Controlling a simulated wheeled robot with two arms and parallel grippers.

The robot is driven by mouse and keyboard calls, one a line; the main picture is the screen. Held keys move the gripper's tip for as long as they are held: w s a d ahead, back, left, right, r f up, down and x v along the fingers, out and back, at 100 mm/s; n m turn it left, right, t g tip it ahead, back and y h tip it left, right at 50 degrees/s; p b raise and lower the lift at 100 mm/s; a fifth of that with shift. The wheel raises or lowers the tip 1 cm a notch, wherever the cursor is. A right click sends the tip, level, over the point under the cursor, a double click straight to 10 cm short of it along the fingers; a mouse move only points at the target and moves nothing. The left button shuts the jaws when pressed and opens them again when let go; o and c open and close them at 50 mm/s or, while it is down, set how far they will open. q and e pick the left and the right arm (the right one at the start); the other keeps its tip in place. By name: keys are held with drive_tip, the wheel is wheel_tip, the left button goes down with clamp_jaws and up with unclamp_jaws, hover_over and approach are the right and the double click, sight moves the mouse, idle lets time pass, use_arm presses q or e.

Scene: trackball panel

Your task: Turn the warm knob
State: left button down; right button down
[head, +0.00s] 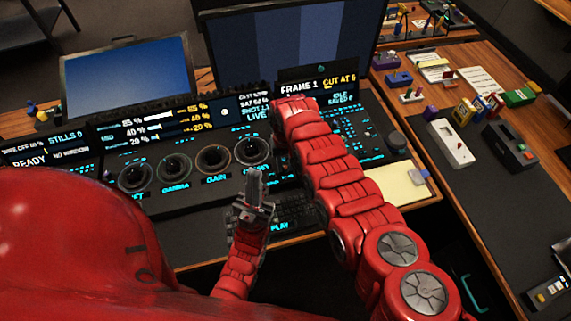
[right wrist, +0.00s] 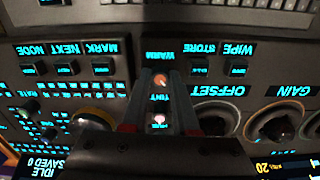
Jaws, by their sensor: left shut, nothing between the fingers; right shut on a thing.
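The warm knob (right wrist: 160,80) is a small, orange-lit knob under the upside-down WARM label in the right wrist view. My right gripper (right wrist: 160,74) reaches down over the panel, its two fingers shut on the knob from either side. The tint knob (right wrist: 158,120), with a pinkish glow, lies between the fingers closer to the palm. In the head view my right arm hides the warm knob and the right gripper's fingertips. My left gripper (head: 256,178) is shut and empty, pointing up in front of the offset trackball (head: 252,151).
Several ringed trackballs, such as gain (head: 213,159), line the panel left of my right arm. Lit buttons fill the panel to its right. A blue monitor (head: 125,76) stands behind. A pale notepad (head: 394,187) lies at the right edge; a side desk holds small boxes.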

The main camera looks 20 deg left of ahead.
drive_tip(key=shift+w+r, duration=0.1)
drive_tip(key=c, duration=0.7)
unclamp_jaws()
drive_tip(key=shift+r, duration=0.35)
wheel_tip(320, 180, up, 11)
drive_tip(key=b, duration=0.2)
wheel_tip(320, 180, up, 6)
drive_tip(key=p, duration=0.1)
hover_over(285, 167)
drive_tip(key=shift+f, duration=0.2)
